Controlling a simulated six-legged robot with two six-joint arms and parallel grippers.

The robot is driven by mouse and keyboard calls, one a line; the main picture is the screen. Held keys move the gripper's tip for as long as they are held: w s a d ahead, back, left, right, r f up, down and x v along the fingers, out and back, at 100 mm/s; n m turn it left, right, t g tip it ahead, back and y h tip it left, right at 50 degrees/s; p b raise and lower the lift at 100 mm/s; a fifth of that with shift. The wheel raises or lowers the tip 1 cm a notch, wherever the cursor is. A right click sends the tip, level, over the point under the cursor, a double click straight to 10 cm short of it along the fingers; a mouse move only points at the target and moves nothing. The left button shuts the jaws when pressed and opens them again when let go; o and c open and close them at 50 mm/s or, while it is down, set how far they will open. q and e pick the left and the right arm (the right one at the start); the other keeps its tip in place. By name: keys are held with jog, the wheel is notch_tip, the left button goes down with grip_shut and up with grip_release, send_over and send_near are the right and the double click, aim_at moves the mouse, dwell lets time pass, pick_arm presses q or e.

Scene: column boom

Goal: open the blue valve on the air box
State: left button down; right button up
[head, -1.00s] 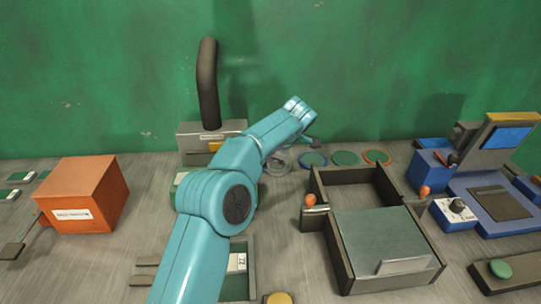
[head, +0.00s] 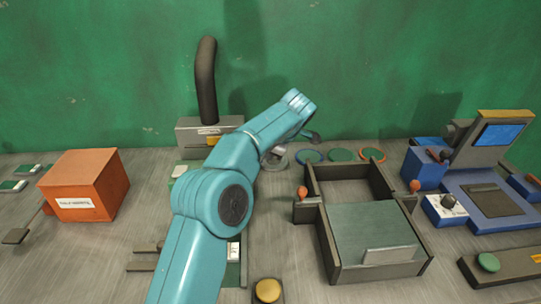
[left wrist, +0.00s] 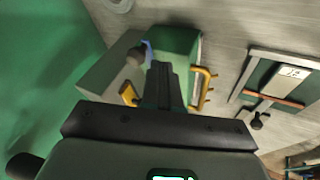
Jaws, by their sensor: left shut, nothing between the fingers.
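A grey box (head: 193,137) with a thick dark hose stands at the back left in the head view, partly behind my left arm. The left wrist view shows a grey box (left wrist: 110,65) beside a green box (left wrist: 178,42). A small blue part (left wrist: 148,50) shows between them, mostly hidden; I cannot tell whether it is the valve. My left gripper (left wrist: 164,85) is shut and empty, its fingers over the near side of the green box, between yellow handles (left wrist: 207,88). Whether it touches anything I cannot tell. My right gripper is not in view.
An orange box (head: 85,185) stands at the left. An open dark tray (head: 330,245) with orange-knobbed levers is right of my arm. Several coloured rings (head: 341,155) lie near the green wall. A blue device (head: 490,200) stands at the right, and a yellow button (head: 268,290) is in front.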

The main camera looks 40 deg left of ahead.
pick_arm(q)
jog(key=w+p+v, duration=0.1)
jog(key=p+v, duration=0.1)
jog(key=v, duration=0.6)
jog(key=shift+w+d+r, duration=0.2)
jog(key=shift+w+r, duration=0.05)
jog(key=shift+r, duration=0.2)
jog(key=shift+a, duration=0.1)
